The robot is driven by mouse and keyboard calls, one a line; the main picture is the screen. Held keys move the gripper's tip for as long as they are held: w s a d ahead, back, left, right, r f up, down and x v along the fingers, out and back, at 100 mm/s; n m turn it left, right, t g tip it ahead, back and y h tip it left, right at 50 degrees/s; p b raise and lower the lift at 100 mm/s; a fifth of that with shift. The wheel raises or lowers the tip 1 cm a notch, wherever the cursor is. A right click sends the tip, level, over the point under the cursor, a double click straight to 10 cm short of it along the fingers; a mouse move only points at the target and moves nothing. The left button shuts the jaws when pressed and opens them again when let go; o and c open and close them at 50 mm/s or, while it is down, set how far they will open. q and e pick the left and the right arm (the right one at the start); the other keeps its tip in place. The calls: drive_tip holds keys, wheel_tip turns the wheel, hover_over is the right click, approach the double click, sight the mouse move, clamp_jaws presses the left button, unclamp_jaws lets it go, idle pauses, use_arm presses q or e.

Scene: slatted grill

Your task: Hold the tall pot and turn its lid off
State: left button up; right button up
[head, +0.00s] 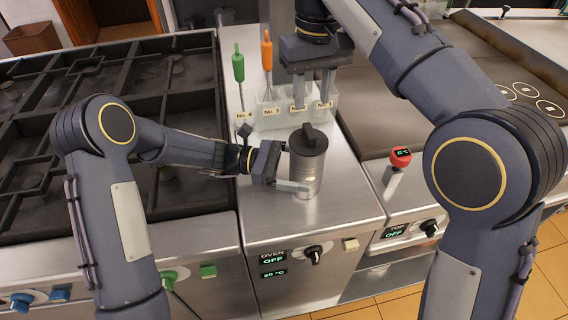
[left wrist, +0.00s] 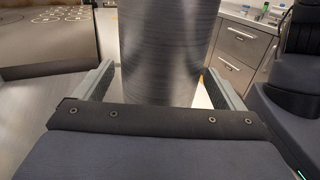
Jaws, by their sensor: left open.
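The tall pot (head: 308,169) is a grey metal cylinder standing upright on the steel counter. Its dark lid (head: 308,138) with a raised grip sits on top. My left gripper (head: 300,186) is level with the pot's lower half, coming from the left. In the left wrist view the pot (left wrist: 167,50) stands between the two open fingers, with a gap visible at the sides. My right gripper (head: 312,92) points down above and behind the pot, near the holder; its fingers overlap the holder, so whether they are open is unclear.
A clear holder (head: 270,117) with numbered labels stands behind the pot, holding a green-handled tool (head: 238,66) and an orange-handled tool (head: 267,52). A red-topped device (head: 399,159) stands right. The counter front (head: 300,222) is clear.

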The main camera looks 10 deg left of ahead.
use_arm(q)
drive_tip(key=shift+s+d, duration=0.1)
drive_tip(key=shift+d, duration=1)
drive_tip(key=c, duration=1.4)
drive_tip(key=o, duration=0.8)
drive_tip(key=c, duration=0.6)
drive_tip(key=shift+o, duration=0.2)
use_arm(e)
drive_tip(key=shift+s, duration=0.1)
